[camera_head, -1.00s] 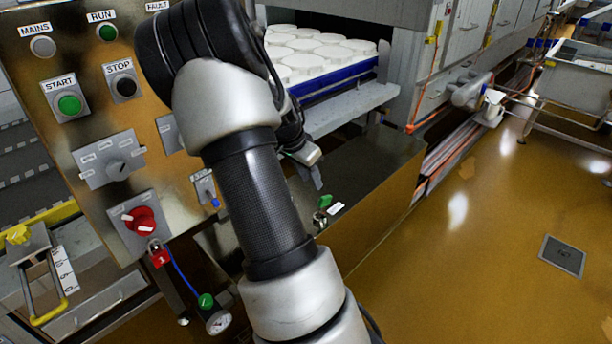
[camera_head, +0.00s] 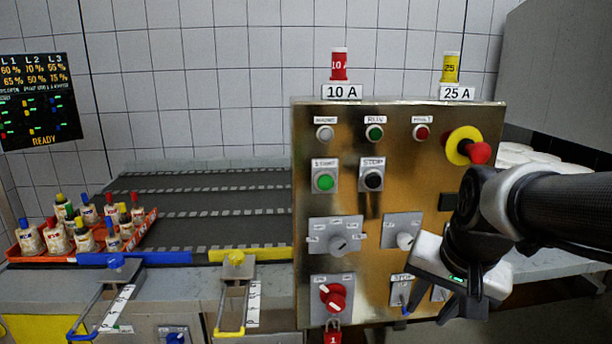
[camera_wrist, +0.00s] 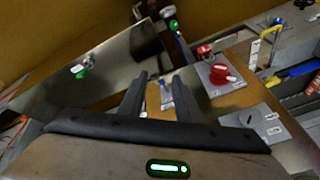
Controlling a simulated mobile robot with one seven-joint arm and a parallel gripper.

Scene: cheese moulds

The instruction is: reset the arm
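My gripper (camera_head: 460,308) hangs pointing down in front of the lower right of the brass control panel (camera_head: 385,200) in the head view. My arm comes in from the right edge. In the wrist view my gripper (camera_wrist: 160,80) shows two dark fingers standing apart with a gap between them. Nothing is held in the gap. Behind the fingers are a blue-tipped switch and the red rotary knob (camera_wrist: 220,74), which also shows at the panel's lower left in the head view (camera_head: 333,297), with a red padlock (camera_head: 333,335) below it.
The panel carries a green START button (camera_head: 325,181), a black STOP button (camera_head: 373,180) and a yellow-red knob (camera_head: 468,146). Left of it lie dark conveyor lanes (camera_head: 210,205) and an orange crate (camera_head: 140,232) of bottles. White moulds (camera_head: 530,155) stand behind my arm.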

